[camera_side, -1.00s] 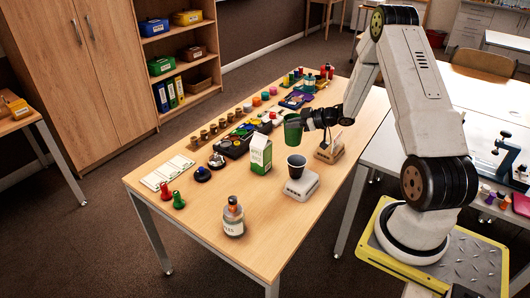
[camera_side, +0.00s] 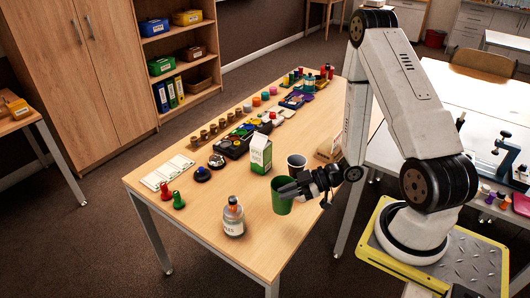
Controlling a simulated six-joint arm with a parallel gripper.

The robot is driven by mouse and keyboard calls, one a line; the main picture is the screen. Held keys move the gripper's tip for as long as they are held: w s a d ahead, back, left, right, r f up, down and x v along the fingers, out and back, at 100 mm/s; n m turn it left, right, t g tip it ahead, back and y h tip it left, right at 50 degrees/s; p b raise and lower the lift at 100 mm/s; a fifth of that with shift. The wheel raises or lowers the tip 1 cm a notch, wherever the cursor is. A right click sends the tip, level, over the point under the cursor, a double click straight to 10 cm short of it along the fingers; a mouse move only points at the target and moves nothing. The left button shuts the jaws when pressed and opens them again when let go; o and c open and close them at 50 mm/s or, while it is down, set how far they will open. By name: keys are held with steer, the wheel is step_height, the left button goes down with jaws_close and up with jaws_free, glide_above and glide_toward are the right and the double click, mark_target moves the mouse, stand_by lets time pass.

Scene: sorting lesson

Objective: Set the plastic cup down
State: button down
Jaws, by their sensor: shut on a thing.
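The green plastic cup (camera_side: 281,203) is upright in the side view, near the front right part of the wooden table (camera_side: 205,165). My gripper (camera_side: 289,189) comes in from the right and is shut on the cup, with its fingers across the cup's upper part. I cannot tell whether the cup's base touches the table or hangs just above it. Table wood shows to the left of and in front of the cup.
A dark cup (camera_side: 297,161) stands just behind my gripper; the scale under it is hidden. A milk carton (camera_side: 261,155) stands behind left of the green cup, a labelled bottle (camera_side: 233,217) to its left. Several small items line the table's far side.

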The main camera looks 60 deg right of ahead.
steer(key=shift+s+a+f, duration=0.2)
steer(key=shift+s+a, duration=0.25)
steer(key=shift+a, duration=0.2)
steer(key=shift+f, duration=0.1)
steer(key=shift+f, duration=2.1)
steer(key=shift+f, duration=1.75)
steer(key=shift+f, duration=0.1)
steer(key=c, duration=0.7)
jaws_free()
steer(key=shift+o, duration=0.2)
